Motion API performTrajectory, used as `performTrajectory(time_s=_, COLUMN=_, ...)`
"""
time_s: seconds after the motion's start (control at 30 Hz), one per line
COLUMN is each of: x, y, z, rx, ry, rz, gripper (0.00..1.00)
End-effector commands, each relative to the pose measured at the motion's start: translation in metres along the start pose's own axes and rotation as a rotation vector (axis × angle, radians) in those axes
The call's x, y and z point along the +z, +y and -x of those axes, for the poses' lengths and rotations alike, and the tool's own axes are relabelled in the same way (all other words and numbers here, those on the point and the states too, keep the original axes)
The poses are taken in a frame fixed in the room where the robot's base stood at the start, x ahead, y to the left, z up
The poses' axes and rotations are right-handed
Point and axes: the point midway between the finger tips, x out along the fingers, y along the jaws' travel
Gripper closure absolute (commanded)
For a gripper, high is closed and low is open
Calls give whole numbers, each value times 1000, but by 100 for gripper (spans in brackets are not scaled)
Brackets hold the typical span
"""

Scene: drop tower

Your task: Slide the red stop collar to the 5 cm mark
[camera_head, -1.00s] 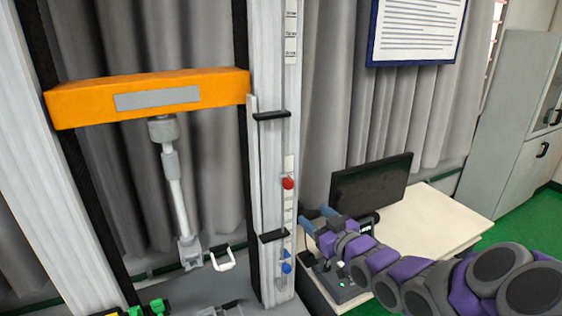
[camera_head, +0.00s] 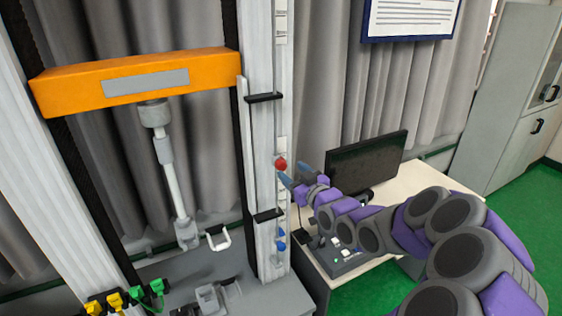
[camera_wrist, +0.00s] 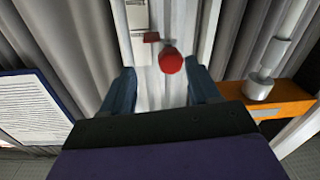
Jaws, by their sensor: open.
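The red stop collar (camera_head: 280,164) has a round red knob and sits on the scale strip of the right white column (camera_head: 262,130). A blue collar (camera_head: 281,240) sits lower on the same strip. My gripper (camera_head: 305,175) is just to the right of the red knob, with its blue fingers pointing at the column. In the wrist view the red knob (camera_wrist: 170,62) lies ahead of and between the two spread fingertips (camera_wrist: 163,82), nearer the right finger. The gripper is open and holds nothing. The scale's numbers are too small to read.
An orange crosshead (camera_head: 135,82) spans left of the column, with a grey rod hanging below it. Black brackets (camera_head: 264,98) jut from the column above and below the red collar. A monitor (camera_head: 368,160) stands on a desk behind my arm.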

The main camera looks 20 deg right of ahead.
Motion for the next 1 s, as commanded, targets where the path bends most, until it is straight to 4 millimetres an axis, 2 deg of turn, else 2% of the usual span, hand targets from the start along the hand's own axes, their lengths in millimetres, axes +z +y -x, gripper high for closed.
performTrajectory(time_s=0.13, x=-2, y=-7, z=-22, rx=-5, ry=1, rz=3, gripper=39)
performTrajectory(time_s=0.5, x=-1, y=0, z=-65, rx=-1, ry=3, rz=1, gripper=39)
performTrajectory(time_s=0.97, x=-2, y=-4, z=-73, rx=-1, ry=2, rz=1, gripper=39)
performTrajectory(time_s=1.0, x=-2, y=-4, z=-73, rx=-1, ry=2, rz=2, gripper=43)
